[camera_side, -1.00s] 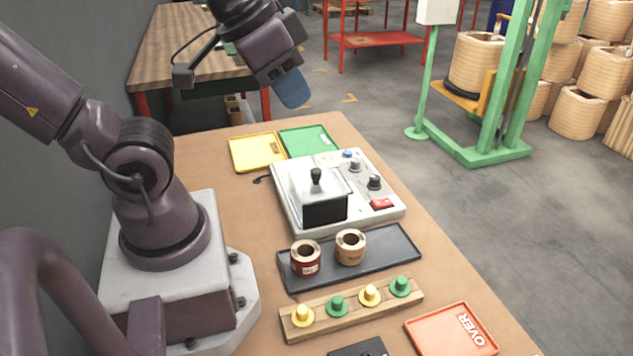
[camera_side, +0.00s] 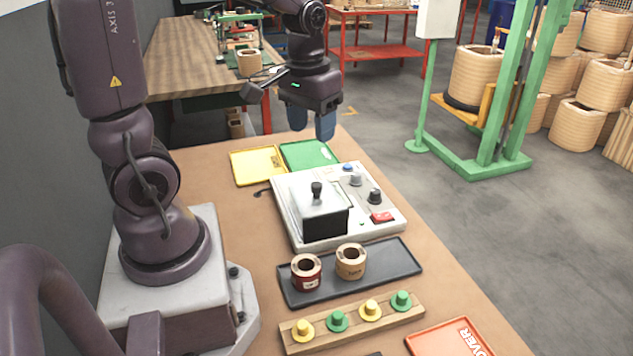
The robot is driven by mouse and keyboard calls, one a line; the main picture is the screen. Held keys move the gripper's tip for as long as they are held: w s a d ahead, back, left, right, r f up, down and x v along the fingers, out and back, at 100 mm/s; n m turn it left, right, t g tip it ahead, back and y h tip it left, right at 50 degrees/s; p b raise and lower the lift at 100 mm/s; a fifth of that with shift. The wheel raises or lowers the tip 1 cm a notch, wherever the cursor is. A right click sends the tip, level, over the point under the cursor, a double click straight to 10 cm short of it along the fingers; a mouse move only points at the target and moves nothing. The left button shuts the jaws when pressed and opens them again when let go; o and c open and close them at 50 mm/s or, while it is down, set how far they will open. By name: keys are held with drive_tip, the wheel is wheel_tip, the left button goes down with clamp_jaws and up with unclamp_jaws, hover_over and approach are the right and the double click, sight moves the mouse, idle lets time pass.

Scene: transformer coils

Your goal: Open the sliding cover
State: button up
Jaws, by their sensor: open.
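The sliding cover (camera_side: 318,200) is a clear box with a black knob (camera_side: 317,189) on top and a dark front opening. It sits on the left part of the light grey tester unit (camera_side: 374,232). My gripper (camera_side: 312,128) points down above the green tray at the far end of the table. Its two blue fingers are apart with nothing between them. It is clear of the cover, behind and above it. What lies inside the cover is hard to make out.
Knobs and a red switch (camera_side: 382,217) are on the unit's right side. Yellow (camera_side: 258,166) and green (camera_side: 309,154) trays lie behind it. A black tray (camera_side: 395,262) holds red (camera_side: 307,272) and tan (camera_side: 351,261) coils in front. A wooden rack (camera_side: 353,328) holds yellow and green pegs.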

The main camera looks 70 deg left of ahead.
sight(317, 184)
drive_tip(key=w+a+f+n, duration=0.3)
drive_tip(key=a, duration=0.2)
drive_tip(key=shift+g, duration=0.3)
drive_tip(key=f, duration=1.2)
drive_tip(key=shift+s+f, duration=0.25)
drive_tip(key=shift+f, duration=0.1)
drive_tip(key=shift+c, duration=0.3)
